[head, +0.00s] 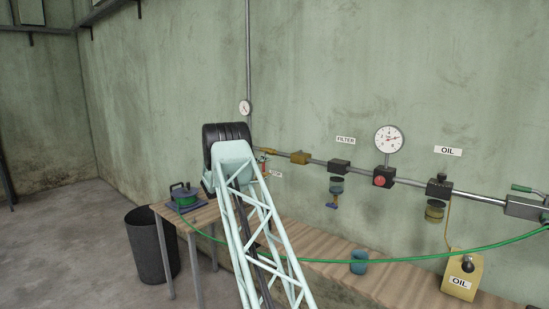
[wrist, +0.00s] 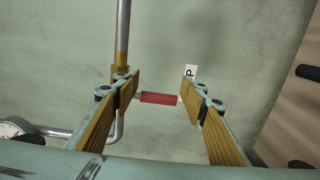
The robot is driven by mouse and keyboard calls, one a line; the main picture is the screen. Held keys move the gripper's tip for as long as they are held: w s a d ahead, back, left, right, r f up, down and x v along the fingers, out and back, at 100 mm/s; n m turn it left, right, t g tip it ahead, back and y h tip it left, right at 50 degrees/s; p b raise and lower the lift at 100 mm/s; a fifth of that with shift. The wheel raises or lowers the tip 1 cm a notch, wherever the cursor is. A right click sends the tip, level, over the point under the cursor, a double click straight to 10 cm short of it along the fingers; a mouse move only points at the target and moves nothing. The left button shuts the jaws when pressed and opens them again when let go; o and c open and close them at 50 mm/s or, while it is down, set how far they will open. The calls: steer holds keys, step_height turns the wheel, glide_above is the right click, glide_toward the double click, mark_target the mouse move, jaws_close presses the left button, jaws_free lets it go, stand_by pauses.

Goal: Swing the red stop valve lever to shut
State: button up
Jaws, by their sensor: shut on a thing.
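The red stop valve lever (wrist: 160,98) is in the middle of the wrist view, between the two ochre-padded fingers of my gripper (wrist: 160,86). It lies crosswise there, its ends toward the fingers, and my gripper is shut on it. A pale stub shows at its left end, by the left finger. The valve body is not clearly seen.
A pipe with a brass fitting (head: 300,158), a filter (head: 336,187), a gauge (head: 388,139) and an oiler (head: 435,211) runs along the wall to the right. Below are a wooden bench (head: 335,278), blue cup (head: 359,262) and green hose (head: 420,257). A black bin (head: 152,246) stands left.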

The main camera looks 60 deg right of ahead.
mark_target(263, 165)
steer(key=shift+w+a+r, duration=0.4)
steer(key=shift+w+a, duration=0.05)
steer(key=shift+w, duration=0.1)
steer(key=shift+c, duration=0.2)
steer(key=shift+a+r+b, duration=0.25)
steer(key=shift+a+b, duration=0.55)
steer(key=shift+a, duration=0.3)
steer(key=shift+c, duration=1.1)
steer(key=shift+w+a+f+t+b, duration=0.1)
steer(key=shift+w+a+t+b, duration=0.15)
steer(key=shift+a, duration=0.4)
steer(key=shift+w+a+f+t+b, duration=0.15)
steer(key=shift+w+a, duration=0.2)
steer(key=shift+a, duration=0.25)
steer(key=shift+s+a+g+b, duration=0.15)
steer(key=shift+s+a+b, duration=0.1)
steer(key=shift+a+b, duration=0.15)
steer(key=shift+s+a+g+b, duration=0.15)
steer(key=shift+s+a+b, duration=0.1)
steer(key=shift+a, duration=0.2)
steer(key=shift+f, duration=0.1)
